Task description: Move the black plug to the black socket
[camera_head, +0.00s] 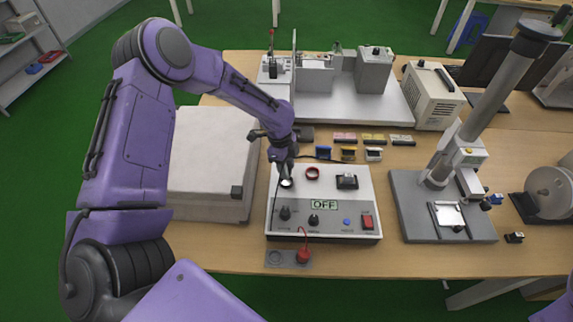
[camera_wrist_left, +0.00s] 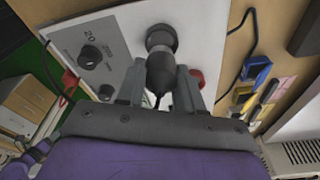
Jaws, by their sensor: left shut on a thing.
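My left gripper (camera_head: 285,176) points down over the left back part of the white control box (camera_head: 330,205). In the left wrist view its two fingers (camera_wrist_left: 162,86) are shut on the black plug (camera_wrist_left: 160,72), whose cable runs back between them. The plug's front end meets the round black socket (camera_wrist_left: 162,38) on the panel, in line with it. I cannot tell how deep it sits. In the head view the gripper mostly hides plug and socket. My right gripper is not in view.
The red ring socket (camera_head: 312,173) is just right of the gripper. A red plug (camera_head: 304,255) stands on a small grey holder (camera_head: 289,262) at the table's front edge. Black knobs (camera_head: 285,213) and a red switch (camera_head: 367,221) are on the box. A column stand (camera_head: 440,205) is at right.

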